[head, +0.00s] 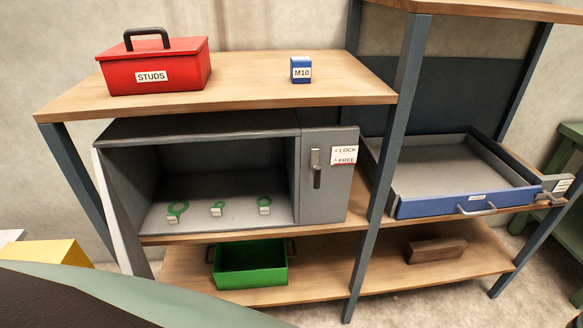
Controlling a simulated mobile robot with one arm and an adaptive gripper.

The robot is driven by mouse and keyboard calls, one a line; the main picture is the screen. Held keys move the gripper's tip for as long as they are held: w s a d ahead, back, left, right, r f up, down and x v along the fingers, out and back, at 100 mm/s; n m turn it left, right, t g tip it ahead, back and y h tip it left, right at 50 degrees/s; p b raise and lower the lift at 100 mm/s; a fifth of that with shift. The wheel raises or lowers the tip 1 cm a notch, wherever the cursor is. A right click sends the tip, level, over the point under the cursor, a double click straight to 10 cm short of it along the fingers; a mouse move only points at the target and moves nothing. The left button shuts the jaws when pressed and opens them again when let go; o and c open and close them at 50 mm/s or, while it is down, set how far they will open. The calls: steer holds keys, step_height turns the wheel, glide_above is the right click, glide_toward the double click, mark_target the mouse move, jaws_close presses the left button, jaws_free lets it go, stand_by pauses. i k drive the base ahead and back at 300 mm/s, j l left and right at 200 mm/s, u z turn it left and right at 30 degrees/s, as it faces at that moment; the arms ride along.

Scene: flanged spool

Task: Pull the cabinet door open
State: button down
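The grey cabinet (200,130) stands on the middle shelf and its front is open, with the inside in plain view. The door (122,215) is swung outward at the cabinet's left side and is seen nearly edge-on. Its handle is not visible. A grey panel (325,206) at the cabinet's right carries an upright lever (316,170) beside a label (344,155) reading LOCK and FREE. Several green ring-shaped pieces (178,208) with small tags are on the cabinet floor. My gripper is not in view.
A red STUDS toolbox (155,68) and a blue M10 box (301,70) stand on top. A blue-fronted drawer (440,205) is at right. A green bin (250,265) and a brown block (435,250) lie below. A large surface blocks the lower left.

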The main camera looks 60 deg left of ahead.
mark_target(130, 255)
steer(key=i+l+u, duration=0.1)
steer(key=i+u, duration=0.3)
steer(key=i+l+u, duration=0.15)
steer(key=u, duration=0.2)
steer(key=i+l+u, duration=0.25)
steer(key=u, duration=0.15)
steer(key=i+l+u, duration=0.1)
steer(key=u, duration=0.4)
steer(key=l+u, duration=0.3)
steer(key=u, duration=0.2)
steer(key=i+l+u, duration=0.1)
steer(key=l+u, duration=0.15)
steer(key=u, duration=0.25)
steer(key=l+u, duration=0.25)
steer(key=u, duration=0.25)
steer(key=l+u, duration=0.25)
steer(key=u, duration=0.25)
steer(key=k+j, duration=0.05)
